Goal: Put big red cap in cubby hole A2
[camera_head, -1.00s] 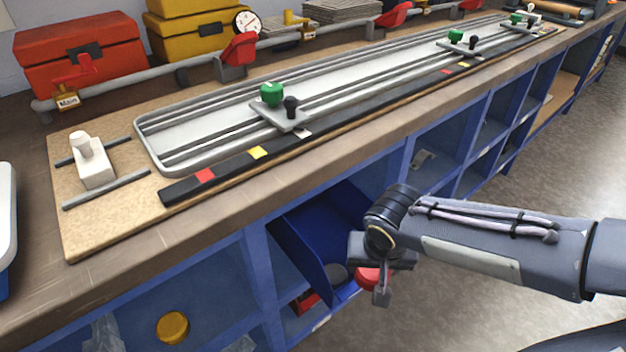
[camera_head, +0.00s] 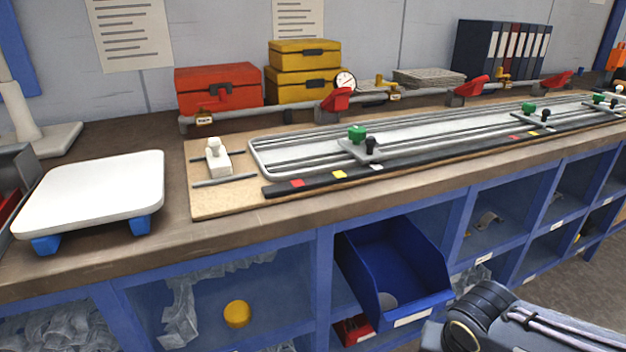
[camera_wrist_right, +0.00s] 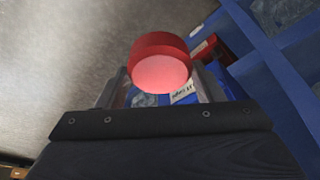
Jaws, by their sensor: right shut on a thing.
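The big red cap (camera_wrist_right: 161,64) is a round disc, held between the two fingers of my right gripper (camera_wrist_right: 160,82) in the right wrist view. The right gripper is shut on it. In the head view my right arm shows at the lower right corner, in front of the cubbies, with the cap and fingers hidden or out of frame. A row of blue cubby holes (camera_head: 322,285) runs under the workbench. Their small white labels are too small to read in the head view. My left gripper is not in view.
A blue bin (camera_head: 424,256) sticks out of one cubby, with a small red box (camera_head: 352,329) below it. A yellow cap (camera_head: 237,313) lies in the cubby to its left, near clear plastic bags (camera_head: 180,310). The bench edge (camera_head: 130,262) overhangs the cubbies.

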